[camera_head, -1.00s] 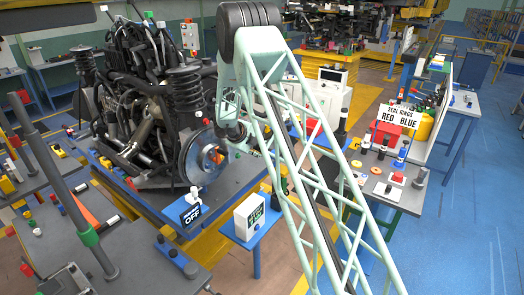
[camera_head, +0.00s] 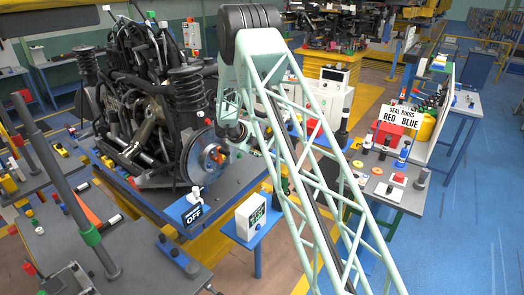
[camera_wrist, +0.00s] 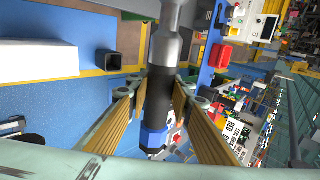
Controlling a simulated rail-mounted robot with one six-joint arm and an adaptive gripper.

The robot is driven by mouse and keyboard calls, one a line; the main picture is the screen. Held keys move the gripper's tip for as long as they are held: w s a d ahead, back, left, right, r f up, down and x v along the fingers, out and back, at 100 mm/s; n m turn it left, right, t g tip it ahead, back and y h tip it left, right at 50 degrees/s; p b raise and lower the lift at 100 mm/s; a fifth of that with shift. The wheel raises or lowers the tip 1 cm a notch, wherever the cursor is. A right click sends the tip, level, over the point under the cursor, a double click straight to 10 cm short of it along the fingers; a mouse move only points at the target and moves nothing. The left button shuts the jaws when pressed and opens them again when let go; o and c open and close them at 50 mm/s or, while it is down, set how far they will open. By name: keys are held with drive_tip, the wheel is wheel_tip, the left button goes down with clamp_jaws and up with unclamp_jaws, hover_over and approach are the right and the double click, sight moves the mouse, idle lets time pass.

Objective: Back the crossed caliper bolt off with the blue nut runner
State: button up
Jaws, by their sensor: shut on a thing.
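My gripper (camera_wrist: 160,98) is shut on the blue nut runner (camera_wrist: 153,138), a dark cylinder with a blue band and a grey metal end pointing to the top of the wrist view. In the head view my arm's lattice hides most of the gripper and tool, near the brake disc (camera_head: 197,160). The disc is on the dark suspension assembly, with an orange-red part (camera_head: 217,154) at its right edge. The crossed caliper bolt cannot be made out, and I cannot tell whether the tool touches anything.
Blue floor at far right is clear.

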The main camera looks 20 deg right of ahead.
drive_tip(key=shift+w+a+r+p, duration=0.1)
drive_tip(key=shift+w+a+p, duration=0.1)
drive_tip(key=shift+w+p, duration=0.2)
idle(2.8)
drive_tip(key=shift+w+r, duration=0.1)
drive_tip(key=shift+r, duration=0.1)
idle(1.4)
drive_tip(key=shift+s+f, duration=0.1)
drive_tip(key=shift+s, duration=0.1)
drive_tip(key=shift+s+d+f+b, duration=0.1)
drive_tip(key=shift+s+b, duration=0.2)
drive_tip(key=shift+b, duration=0.05)
drive_tip(key=shift+s+d+b, duration=0.55)
drive_tip(key=shift+s, duration=0.35)
drive_tip(key=shift+s+d+b, duration=0.5)
drive_tip(key=shift+s, duration=0.45)
drive_tip(key=shift+s+d, duration=0.15)
